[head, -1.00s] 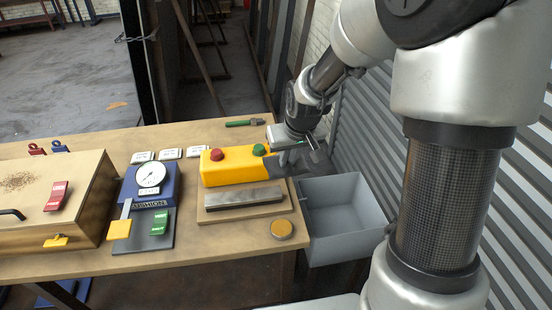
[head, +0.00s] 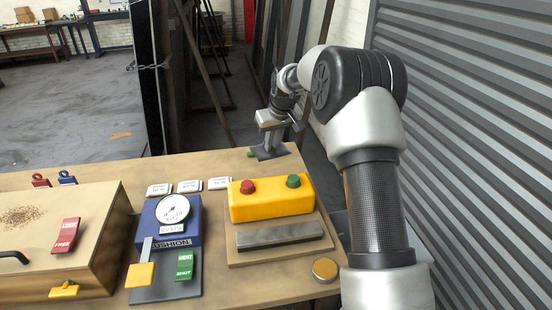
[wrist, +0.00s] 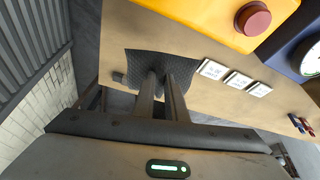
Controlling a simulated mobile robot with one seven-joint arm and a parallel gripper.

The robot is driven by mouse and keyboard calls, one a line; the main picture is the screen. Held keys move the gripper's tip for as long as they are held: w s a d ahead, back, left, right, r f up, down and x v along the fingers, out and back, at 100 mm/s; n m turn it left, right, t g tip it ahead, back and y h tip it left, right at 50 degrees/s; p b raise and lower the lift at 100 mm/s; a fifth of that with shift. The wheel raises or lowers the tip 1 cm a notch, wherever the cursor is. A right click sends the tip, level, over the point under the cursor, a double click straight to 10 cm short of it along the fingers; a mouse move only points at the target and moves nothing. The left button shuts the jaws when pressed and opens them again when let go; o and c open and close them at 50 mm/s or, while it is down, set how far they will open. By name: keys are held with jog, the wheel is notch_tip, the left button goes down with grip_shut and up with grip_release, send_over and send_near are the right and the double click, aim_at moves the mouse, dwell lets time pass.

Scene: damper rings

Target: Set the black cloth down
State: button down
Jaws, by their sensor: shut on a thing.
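The black cloth (head: 270,153) is at the far right corner of the table, spread out at or just above its top; I cannot tell whether all of it touches. In the wrist view the cloth (wrist: 180,68) is a dark, textured patch with an uneven outline. My gripper (head: 268,146) points down over it. In the wrist view my gripper's two fingers (wrist: 163,78) are close together, shut on the middle of the cloth.
A yellow box with red and green buttons (head: 271,203) stands nearer on the table, beside a metal bar (head: 279,235). Three white labels (head: 189,186) lie left of the cloth. A blue dial gauge (head: 176,220) is further left. A ribbed wall (head: 470,150) is on the right.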

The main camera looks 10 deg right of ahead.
jog(key=shift+n, duration=0.3)
jog(key=b+x, duration=0.1)
jog(key=x, duration=0.2)
jog(key=b+x, duration=0.1)
jog(key=x, duration=0.1)
jog(key=d+x, duration=0.1)
jog(key=x, duration=0.2)
jog(key=shift+w+f+b, duration=0.15)
jog(key=shift+f+b, duration=0.2)
jog(key=shift+b, duration=0.05)
jog(key=shift+f+b, duration=1.3)
jog(key=shift+f, duration=1.2)
jog(key=shift+f, duration=0.1)
jog(key=shift+f+b, duration=0.4)
jog(key=shift+f, duration=0.25)
jog(key=shift+f, duration=0.3)
jog(key=c, duration=1.7)
grip_release()
